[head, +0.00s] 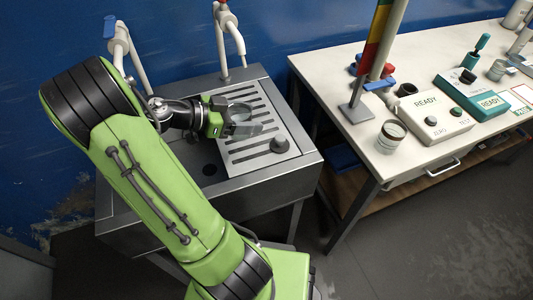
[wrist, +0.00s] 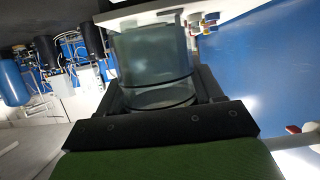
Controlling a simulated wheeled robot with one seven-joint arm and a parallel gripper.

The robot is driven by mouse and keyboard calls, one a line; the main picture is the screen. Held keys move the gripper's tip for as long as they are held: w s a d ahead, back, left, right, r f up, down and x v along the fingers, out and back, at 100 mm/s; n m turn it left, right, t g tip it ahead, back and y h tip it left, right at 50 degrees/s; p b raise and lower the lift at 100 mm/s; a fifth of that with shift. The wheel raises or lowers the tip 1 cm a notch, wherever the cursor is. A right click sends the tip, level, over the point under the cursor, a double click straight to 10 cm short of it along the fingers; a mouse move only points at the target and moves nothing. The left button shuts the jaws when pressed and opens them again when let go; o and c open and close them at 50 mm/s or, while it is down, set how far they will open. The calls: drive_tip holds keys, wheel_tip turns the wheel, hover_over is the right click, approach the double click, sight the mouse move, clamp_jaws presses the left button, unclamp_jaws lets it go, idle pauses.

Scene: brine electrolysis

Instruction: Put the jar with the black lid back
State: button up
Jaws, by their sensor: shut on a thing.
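My gripper (head: 240,122) is over the ribbed drainboard of the metal sink unit. It is shut on a clear glass jar (head: 241,111). In the wrist view the jar (wrist: 152,55) sits between the two dark fingers (wrist: 155,92), with dark rings around its glass. I cannot make out a black lid on it. In the head view a dark round, knob-like piece (head: 281,146) rests on the drainboard to the right of the gripper. I cannot tell whether it is a lid. Another glass jar (head: 391,136) stands near the front left of the white table.
The sink unit (head: 254,184) has two taps behind it. The white table (head: 338,66) to the right carries a retort stand (head: 355,111), a white READY box (head: 430,118), a teal READY device (head: 474,93) and a small black cup (head: 407,90). A gap separates sink and table.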

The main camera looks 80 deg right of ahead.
wheel_tip(320, 180, down, 10)
drive_tip(key=b, duration=0.3)
drive_tip(key=shift+d, duration=0.1)
drive_tip(key=shift+s+f, duration=0.1)
drive_tip(key=shift+f, duration=0.1)
drive_tip(key=o, duration=1.2)
drive_tip(key=shift+r, duration=0.15)
